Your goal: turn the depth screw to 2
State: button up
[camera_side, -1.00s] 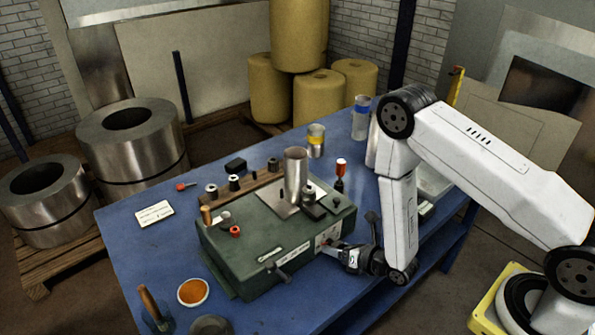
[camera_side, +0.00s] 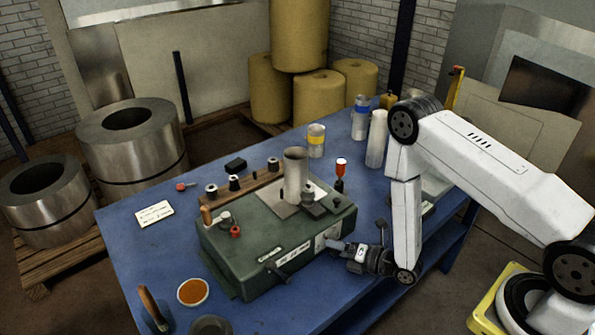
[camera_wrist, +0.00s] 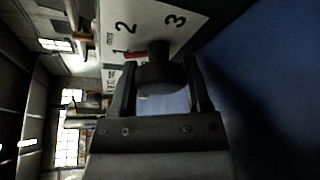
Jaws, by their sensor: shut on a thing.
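The depth screw (camera_wrist: 160,70) is a dark round knob on the end of the green machine (camera_side: 240,250). Behind it is a white scale plate (camera_wrist: 150,22) with figures 2 and 3 and "mm" in the wrist view. A red mark (camera_wrist: 116,56) lies left of the knob, below the 2. Whether it is a pointer or part of the scale I cannot tell. My gripper (camera_wrist: 163,92) is shut on the knob, one finger on each side. In the side view my gripper (camera_side: 343,247) reaches the machine's right end and hides the knob.
The blue bench (camera_side: 300,318) is bare in front of the gripper.

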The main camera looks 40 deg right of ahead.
jog(key=m+t+y, duration=0.1)
jog(key=m, duration=0.3)
jog(key=shift+t, duration=0.4)
jog(key=o, duration=1.3)
jog(key=shift+c, duration=0.2)
